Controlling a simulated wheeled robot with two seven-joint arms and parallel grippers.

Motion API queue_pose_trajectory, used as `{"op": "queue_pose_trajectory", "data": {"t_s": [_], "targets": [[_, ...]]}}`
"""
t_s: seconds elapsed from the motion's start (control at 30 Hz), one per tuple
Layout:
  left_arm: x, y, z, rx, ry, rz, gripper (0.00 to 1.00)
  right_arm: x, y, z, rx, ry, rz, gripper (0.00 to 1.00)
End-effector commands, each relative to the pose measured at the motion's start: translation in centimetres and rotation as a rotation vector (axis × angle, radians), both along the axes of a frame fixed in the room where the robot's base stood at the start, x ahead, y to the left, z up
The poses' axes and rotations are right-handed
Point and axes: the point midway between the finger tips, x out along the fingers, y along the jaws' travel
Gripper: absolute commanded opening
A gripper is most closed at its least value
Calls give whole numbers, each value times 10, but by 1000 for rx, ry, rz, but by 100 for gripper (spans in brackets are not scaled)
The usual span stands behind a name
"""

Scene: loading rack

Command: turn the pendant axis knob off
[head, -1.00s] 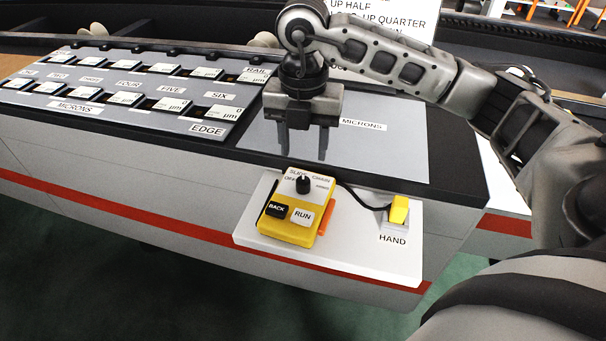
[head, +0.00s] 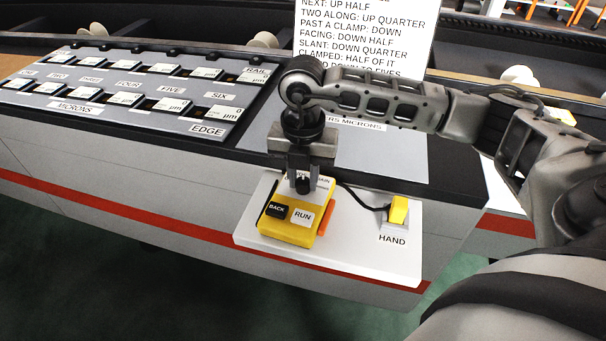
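The yellow pendant (head: 286,232) lies on a white shelf at the front of the machine. It has a black BACK button (head: 277,211), a white RUN button (head: 302,217) and a black axis knob (head: 303,185) near its far end. My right gripper (head: 302,184) points down over the knob, with one finger on each side of it. The fingers look apart; whether they touch the knob cannot be told. The gripper covers most of the lettering around the knob, so its setting is hard to read. My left gripper is not in view.
The white shelf (head: 350,250) also holds a yellow switch (head: 398,210) labelled HAND, joined by a black cable. Several labelled micron gauges (head: 170,104) stand in rows at the left. A white sign (head: 365,30) with text stands behind my arm.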

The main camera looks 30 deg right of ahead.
Motion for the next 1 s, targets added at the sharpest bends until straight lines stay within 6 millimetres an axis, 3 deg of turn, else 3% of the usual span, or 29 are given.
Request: {"op": "queue_pose_trajectory", "data": {"t_s": [0.43,1.0], "targets": [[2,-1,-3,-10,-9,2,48,0,0,-1,1,-1,85,2],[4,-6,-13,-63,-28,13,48,1,0,-1,1,-4,518,2]]}}
